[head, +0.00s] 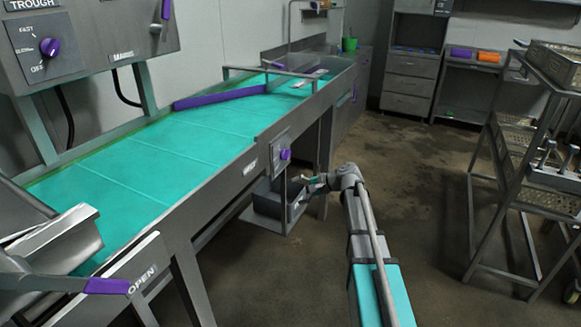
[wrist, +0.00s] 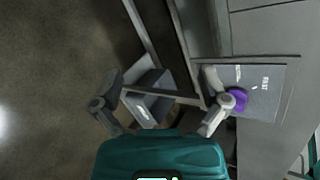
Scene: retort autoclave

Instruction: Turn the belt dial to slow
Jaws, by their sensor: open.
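A dial with a purple knob (head: 49,47) is on a grey panel at the upper left of the head view, marked FAST and OFF with a blurred mark between; where the knob points is unclear. A second purple knob (head: 285,154) sits on a small plate on the side of the teal belt (head: 150,165). It also shows in the wrist view (wrist: 237,100), just beyond the right finger. My gripper (head: 316,183) is open and empty, low beside the belt frame and apart from the upper-left dial. In the wrist view, its fingers (wrist: 163,108) are spread wide.
A grey bin (head: 272,203) is under the belt frame near my gripper. A lever with a purple grip (head: 108,286) is at the lower left, by an OPEN label. A metal rack (head: 478,215) with trays stands right. The floor between is clear.

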